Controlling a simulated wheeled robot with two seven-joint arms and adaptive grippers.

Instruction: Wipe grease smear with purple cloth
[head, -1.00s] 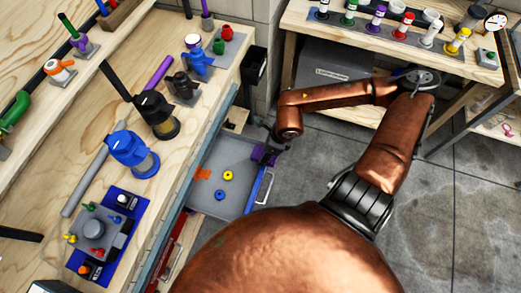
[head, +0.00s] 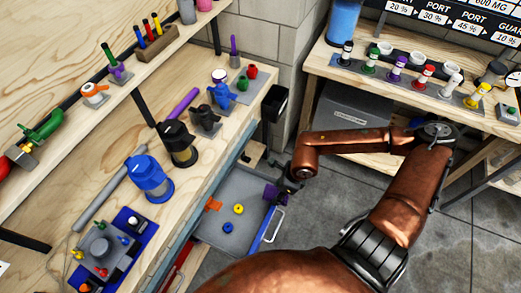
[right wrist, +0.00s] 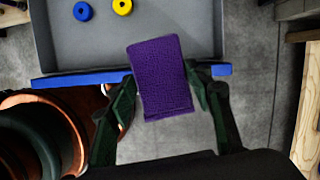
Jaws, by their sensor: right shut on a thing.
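The purple cloth (right wrist: 160,77) is a flat rectangular block held between the fingers of my right gripper (right wrist: 160,88), which is shut on it. In the head view the cloth (head: 270,194) shows at the right edge of the open grey drawer (head: 262,184), beside my right gripper (head: 283,188). In the right wrist view the cloth overlaps the drawer's blue front edge (right wrist: 70,80); its height above it is hard to tell. I cannot make out a grease smear in either view. My left gripper is not in view.
The drawer holds a yellow ring (head: 238,209), a blue ring (head: 228,227) and an orange piece (head: 213,204). The workbench (head: 100,160) on the left carries filter housings and tools. A second bench (head: 395,85) with coloured bottles stands behind. Grey floor is open at right.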

